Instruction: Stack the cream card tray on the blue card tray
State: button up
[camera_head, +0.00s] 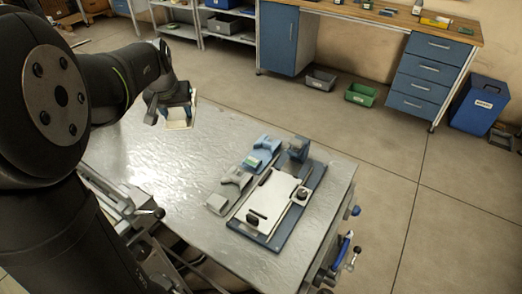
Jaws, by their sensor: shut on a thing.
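My gripper (177,104) is at the far left part of the metal table, at the end of my arm. It is shut on a cream, shallow, frame-like piece, which looks like the cream card tray (180,121). The tray hangs tilted below the jaws, and the grip points are too small to make out. A light blue piece (267,144) lies farther right on the table and may be the blue card tray. It is apart from my gripper, and its shape is hard to tell.
A dark blue base board (276,240) with a white plate (270,197) and black knobs lies at the table's right. Grey pieces (236,178) sit left of it. The metal tabletop (165,170) is clear between my gripper and these pieces.

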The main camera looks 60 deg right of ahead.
jog(key=s+d+f+m+g, duration=0.1)
jog(key=s+d+f+m, duration=0.25)
jog(key=d, duration=0.35)
jog(key=m+g+h, duration=0.1)
jog(key=m+g, duration=0.1)
jog(key=m, duration=0.2)
send_over(253, 159)
notch_tip(253, 159, down, 12)
jog(key=shift+d+r, duration=0.1)
jog(key=shift+r, duration=0.15)
jog(key=shift+f, duration=2.25)
jog(key=o, duration=1.1)
